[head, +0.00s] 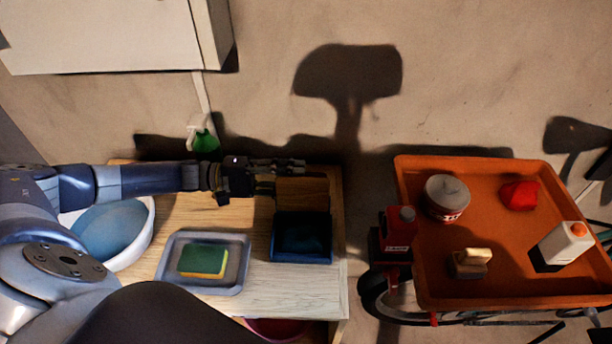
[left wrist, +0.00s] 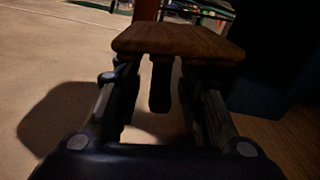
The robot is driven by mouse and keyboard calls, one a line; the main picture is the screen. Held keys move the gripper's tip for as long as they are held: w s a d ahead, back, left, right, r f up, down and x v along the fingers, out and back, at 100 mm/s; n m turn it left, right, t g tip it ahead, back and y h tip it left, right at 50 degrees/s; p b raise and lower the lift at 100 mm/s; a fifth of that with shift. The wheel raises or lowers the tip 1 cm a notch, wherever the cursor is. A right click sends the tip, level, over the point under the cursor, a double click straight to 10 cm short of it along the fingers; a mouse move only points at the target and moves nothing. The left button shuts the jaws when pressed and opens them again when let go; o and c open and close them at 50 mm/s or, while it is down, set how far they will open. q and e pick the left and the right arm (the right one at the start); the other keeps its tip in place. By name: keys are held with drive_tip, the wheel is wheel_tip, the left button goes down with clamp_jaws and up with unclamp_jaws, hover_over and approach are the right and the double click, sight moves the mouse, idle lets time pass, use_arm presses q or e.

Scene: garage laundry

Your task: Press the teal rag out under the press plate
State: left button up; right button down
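My left gripper (head: 290,168) reaches in from the left over the wooden table, level with a brown wooden plate (head: 302,190) that looks like the press plate. In the left wrist view the plate (left wrist: 178,40) lies across just beyond the fingertips (left wrist: 160,75). A dark post (left wrist: 160,90) shows between the fingers, with gaps on both sides, so the fingers look open around it. A blue tub (head: 302,237) stands just in front of the plate. Its inside is dark teal; I cannot tell the teal rag apart there. My right gripper is not in view.
A grey tray (head: 236,280) with a green and yellow sponge (head: 203,261) is left of the tub. A white basin (head: 140,245) stands further left. An orange cart tray (head: 500,285) at the right holds a tin, a red cloth, a brush and a white bottle. A red container (head: 397,230) is at its left edge.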

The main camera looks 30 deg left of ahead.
sight(306, 179)
use_arm(q)
drive_tip(key=shift+x, duration=1.65)
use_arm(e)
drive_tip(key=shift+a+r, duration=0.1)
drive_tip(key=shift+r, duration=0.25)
use_arm(q)
drive_tip(key=shift+c, duration=0.3)
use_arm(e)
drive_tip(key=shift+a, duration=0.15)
use_arm(q)
clamp_jaws()
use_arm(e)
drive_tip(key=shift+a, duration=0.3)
use_arm(q)
drive_tip(key=shift+p, duration=0.35)
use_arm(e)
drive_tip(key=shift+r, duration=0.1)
